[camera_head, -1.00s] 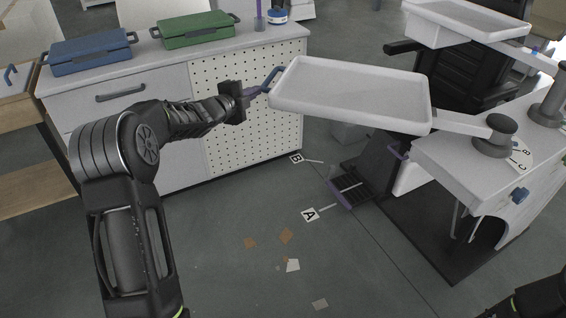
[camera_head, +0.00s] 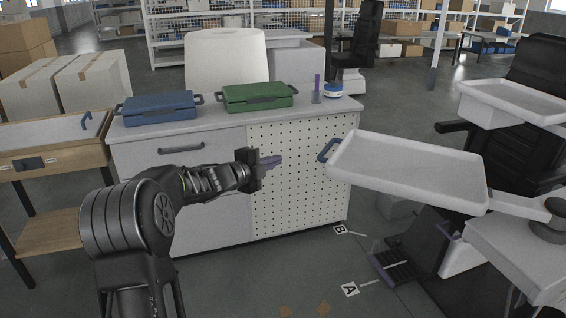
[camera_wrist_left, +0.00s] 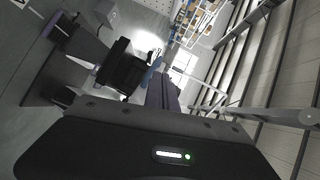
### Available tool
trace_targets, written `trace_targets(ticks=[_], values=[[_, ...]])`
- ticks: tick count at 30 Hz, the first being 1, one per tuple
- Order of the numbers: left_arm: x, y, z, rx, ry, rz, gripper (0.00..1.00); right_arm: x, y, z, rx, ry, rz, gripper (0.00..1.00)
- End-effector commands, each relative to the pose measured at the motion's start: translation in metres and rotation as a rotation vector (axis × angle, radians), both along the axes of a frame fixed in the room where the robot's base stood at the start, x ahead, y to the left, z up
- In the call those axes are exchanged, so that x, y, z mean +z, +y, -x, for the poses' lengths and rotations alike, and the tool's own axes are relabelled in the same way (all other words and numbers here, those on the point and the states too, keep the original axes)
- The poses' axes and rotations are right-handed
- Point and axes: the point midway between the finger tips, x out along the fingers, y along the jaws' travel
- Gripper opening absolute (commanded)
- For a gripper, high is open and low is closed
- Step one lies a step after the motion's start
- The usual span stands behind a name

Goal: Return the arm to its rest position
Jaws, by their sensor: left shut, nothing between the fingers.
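My left arm comes in from the left in the head view. Its gripper (camera_head: 270,162) is shut and empty, held in front of the pegboard side of the cabinet and left of the tray. The left wrist view shows the dark gripper body (camera_wrist_left: 150,145) and a finger (camera_wrist_left: 162,92), with nothing held. My right gripper is not in view.
A white cabinet (camera_head: 180,160) carries a blue case (camera_head: 158,108), a green case (camera_head: 258,96) and a blue-and-white round container (camera_head: 333,90). A second white tray (camera_head: 515,100) and a black chair (camera_head: 535,75) stand at right. Floor markers A (camera_head: 350,289) and B (camera_head: 340,230) lie on open floor.

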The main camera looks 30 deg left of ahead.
Motion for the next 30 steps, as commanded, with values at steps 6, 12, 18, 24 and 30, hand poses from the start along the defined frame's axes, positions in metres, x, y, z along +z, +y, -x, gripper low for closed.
trace_targets(ticks=[6,12,18,24,30], values=[[0.000,0.000,0.000,0.000,0.000,0.000,0.00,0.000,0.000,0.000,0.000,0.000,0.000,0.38],[0.000,0.000,0.000,0.000,0.000,0.000,0.00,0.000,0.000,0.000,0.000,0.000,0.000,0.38],[-0.001,0.001,0.000,0.008,0.005,0.023,0.00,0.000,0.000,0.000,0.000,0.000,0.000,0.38],[-0.038,0.006,0.005,0.171,0.052,0.349,0.00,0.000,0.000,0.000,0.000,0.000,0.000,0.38],[-0.159,-0.059,0.024,0.370,0.254,0.828,0.00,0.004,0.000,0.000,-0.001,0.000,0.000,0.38]])
